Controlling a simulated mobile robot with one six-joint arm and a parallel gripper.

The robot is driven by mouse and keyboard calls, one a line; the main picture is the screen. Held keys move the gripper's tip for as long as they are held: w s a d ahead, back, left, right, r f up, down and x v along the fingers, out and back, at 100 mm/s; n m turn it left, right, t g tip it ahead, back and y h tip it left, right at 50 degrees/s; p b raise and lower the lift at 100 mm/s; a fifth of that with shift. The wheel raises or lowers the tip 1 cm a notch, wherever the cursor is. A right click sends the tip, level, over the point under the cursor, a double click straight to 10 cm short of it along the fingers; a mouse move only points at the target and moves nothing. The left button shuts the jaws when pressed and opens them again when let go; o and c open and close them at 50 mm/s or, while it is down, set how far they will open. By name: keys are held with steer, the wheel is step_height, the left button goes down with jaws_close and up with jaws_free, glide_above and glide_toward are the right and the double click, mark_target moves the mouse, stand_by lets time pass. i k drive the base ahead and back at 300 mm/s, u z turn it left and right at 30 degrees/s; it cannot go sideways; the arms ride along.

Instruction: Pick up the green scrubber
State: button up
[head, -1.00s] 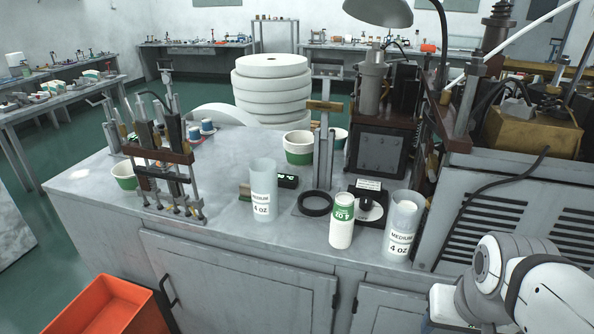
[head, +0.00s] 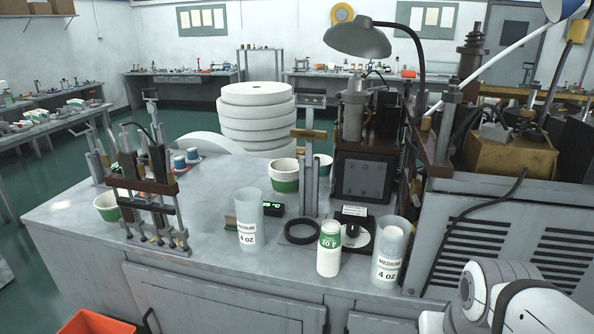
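I cannot clearly make out a green scrubber. A small olive-brown block (head: 230,221) lies on the workbench (head: 215,195), partly hidden behind a clear "MEDIUM 4 OZ" cylinder (head: 250,220); I cannot tell what it is. Small green-and-white items (head: 77,131) lie on the far left table, too small to identify. My gripper is not in view. A white link of my arm shows at the bottom right.
A white-and-green canister (head: 329,250), a second clear cylinder (head: 390,250), a black ring (head: 302,231) and a metal press frame (head: 150,200) stand on the bench. Green-and-white cups (head: 284,176) sit behind. Machinery (head: 470,235) blocks the right. An orange bin (head: 95,324) is below.

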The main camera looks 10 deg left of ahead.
mark_target(231, 224)
steer(key=u, duration=0.35)
steer(key=k, duration=1.15)
steer(key=u, duration=1.55)
steer(key=i, duration=1.85)
steer(key=z, duration=0.7)
steer(key=i, duration=0.9)
steer(key=z, duration=0.65)
steer(key=k, duration=0.9)
steer(key=z, duration=0.25)
steer(key=i, duration=0.45)
steer(key=u, duration=0.1)
